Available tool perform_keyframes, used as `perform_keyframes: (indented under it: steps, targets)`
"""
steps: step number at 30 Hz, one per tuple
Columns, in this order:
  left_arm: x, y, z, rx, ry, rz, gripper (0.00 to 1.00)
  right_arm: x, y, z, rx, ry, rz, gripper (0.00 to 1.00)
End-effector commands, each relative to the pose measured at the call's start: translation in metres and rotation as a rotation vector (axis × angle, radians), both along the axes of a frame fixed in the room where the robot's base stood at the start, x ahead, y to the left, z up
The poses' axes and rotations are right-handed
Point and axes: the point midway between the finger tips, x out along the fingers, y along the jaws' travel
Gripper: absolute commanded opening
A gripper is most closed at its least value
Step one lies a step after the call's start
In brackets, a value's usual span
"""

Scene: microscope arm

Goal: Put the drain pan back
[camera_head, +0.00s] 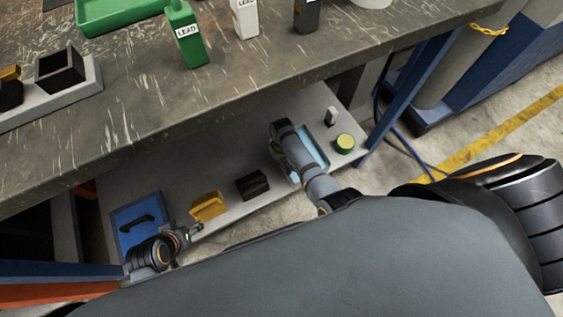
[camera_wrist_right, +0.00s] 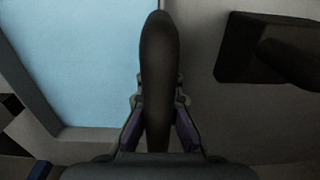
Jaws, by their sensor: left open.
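A light-blue pan with a grey rim (camera_head: 318,150), likely the drain pan, lies on the low shelf under the bench. My right gripper (camera_wrist_right: 158,112) is over the pan's left side; the arm hides part of the pan. In the right wrist view its fingers close on both sides of a dark rounded handle (camera_wrist_right: 157,50) beside the light-blue surface (camera_wrist_right: 75,60). How the handle joins the pan is hidden. My left gripper (camera_head: 194,233) is open and empty at the shelf's front left, near a yellow block (camera_head: 208,206).
A blue panel with a black handle (camera_head: 125,212) is at the shelf's left. A black block (camera_head: 252,184) lies mid-shelf, and a green-topped can (camera_head: 345,142) stands right of the pan. The bench edge (camera_head: 200,107) overhangs the shelf. A blue leg (camera_head: 400,95) bounds the right.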

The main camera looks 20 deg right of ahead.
Motion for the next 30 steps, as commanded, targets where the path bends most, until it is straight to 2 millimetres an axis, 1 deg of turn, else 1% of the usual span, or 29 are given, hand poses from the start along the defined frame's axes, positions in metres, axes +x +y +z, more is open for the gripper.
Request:
perform_keyframes:
  steps: [4, 8, 9, 14, 23, 26, 29, 30]
  targets:
    - [0.0, 0.0, 0.002, 0.0, 0.001, 0.0, 0.48, 0.001, 0.0, 0.002, -0.001, -0.003, 0.0, 0.0]
    - [0.0, 0.0, 0.0, -0.002, -0.005, 0.001, 0.48, 0.001, 0.0, -0.001, -0.001, -0.002, 0.0, 0.0]
    - [0.0, 0.0, 0.0, -0.002, -0.005, 0.001, 0.48, 0.001, 0.0, -0.001, 0.0, -0.001, 0.0, 0.07]
    - [0.0, 0.0, 0.0, -0.002, -0.004, 0.001, 0.48, 0.0, 0.0, -0.001, 0.0, -0.001, 0.0, 0.28]
    - [0.0, 0.0, 0.001, -0.001, -0.003, 0.001, 0.48, 0.0, 0.0, 0.001, 0.0, -0.001, 0.0, 0.28]
    - [-0.002, 0.001, 0.009, 0.006, 0.024, -0.003, 0.48, 0.001, 0.0, 0.014, 0.001, -0.004, -0.001, 0.28]
    - [-0.002, 0.006, 0.026, 0.028, 0.079, -0.008, 0.48, 0.001, 0.0, 0.038, 0.002, -0.004, -0.001, 0.28]
    - [-0.004, 0.008, 0.033, 0.039, 0.106, -0.01, 0.48, 0.002, 0.0, 0.049, 0.002, -0.005, -0.001, 0.28]
